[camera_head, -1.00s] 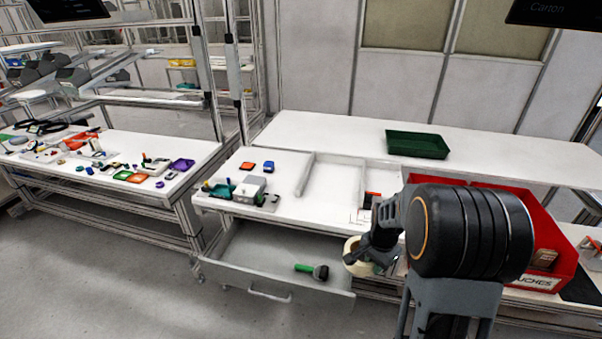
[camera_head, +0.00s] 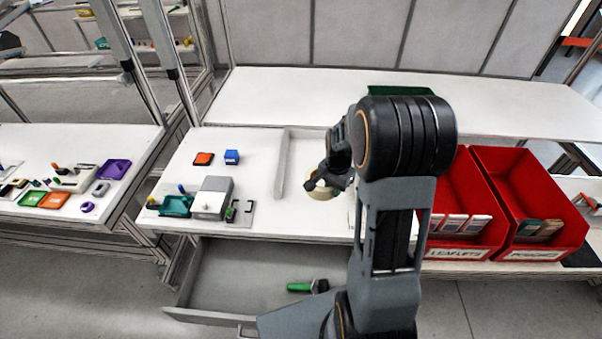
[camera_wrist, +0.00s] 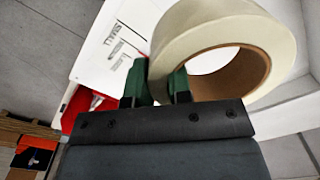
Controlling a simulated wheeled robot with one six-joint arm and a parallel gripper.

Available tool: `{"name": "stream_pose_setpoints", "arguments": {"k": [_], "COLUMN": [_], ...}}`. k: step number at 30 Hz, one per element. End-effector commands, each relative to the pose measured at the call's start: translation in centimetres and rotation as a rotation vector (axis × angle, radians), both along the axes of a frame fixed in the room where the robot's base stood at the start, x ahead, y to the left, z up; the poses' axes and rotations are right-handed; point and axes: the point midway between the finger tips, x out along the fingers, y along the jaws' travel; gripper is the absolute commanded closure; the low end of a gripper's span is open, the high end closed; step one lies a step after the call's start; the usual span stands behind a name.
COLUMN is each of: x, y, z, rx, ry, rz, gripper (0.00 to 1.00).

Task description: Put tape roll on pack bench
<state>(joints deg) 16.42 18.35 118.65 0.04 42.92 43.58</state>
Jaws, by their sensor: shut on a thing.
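The tape roll (camera_head: 321,190) is cream with a brown core. My gripper (camera_head: 327,181) is shut on its ring wall. In the wrist view the green fingertips (camera_wrist: 160,84) pinch one side of the tape roll (camera_wrist: 222,38), one finger inside the hole and one outside. The pack bench (camera_head: 265,212) is the white bench in the middle, and the roll shows over its top, right of a low divider. I cannot tell whether the roll touches the surface. My arm hides part of the bench to the right.
A grey divider (camera_head: 283,165) stands on the bench. A grey box (camera_head: 212,199) and a teal tray (camera_head: 176,206) are at the left. Red bins (camera_head: 533,200) stand at the right. An open drawer (camera_head: 230,276) below holds a green-handled tool (camera_head: 300,287). The bench middle is clear.

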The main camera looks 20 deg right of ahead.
Motion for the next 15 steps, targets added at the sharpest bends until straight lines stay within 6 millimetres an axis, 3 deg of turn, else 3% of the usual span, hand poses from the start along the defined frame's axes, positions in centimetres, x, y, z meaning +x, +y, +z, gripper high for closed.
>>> {"name": "stream_pose_setpoints", "arguments": {"k": [9,15], "x": [7.7,10.1], "y": [-1.1,-1.4], "z": [-4.2,-7.3], "rx": [0.001,0.001], "ry": [0.003,0.000], "rz": [-0.005,-0.005], "gripper": [1.00,1.00]}}
